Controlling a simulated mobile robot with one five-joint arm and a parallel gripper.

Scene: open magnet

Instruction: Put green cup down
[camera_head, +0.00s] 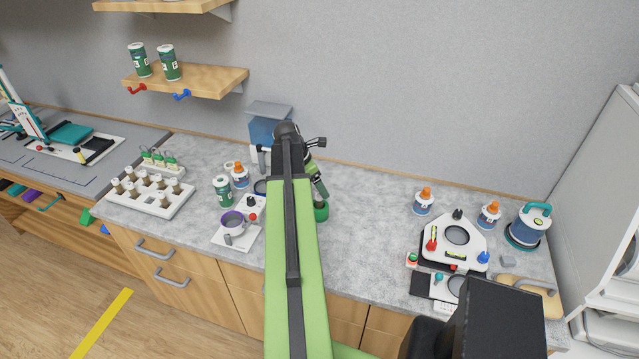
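A small green cup (321,212) shows on the grey countertop just right of my green arm. Part of it is hidden behind the arm. My gripper (320,196) points down and right from the wrist, with its tip at the top of this cup. The fingers are too small and covered to tell whether they are closed on it. I cannot tell whether the cup touches the counter or is slightly above it.
On the counter (365,230), a purple-rimmed cup (233,222), a green can (223,191) and a white rack (150,196) stand left. A white three-cornered device (455,238) and a blue canister (529,228) stand right. The counter between is mostly clear. Shelves (205,82) hang above left.

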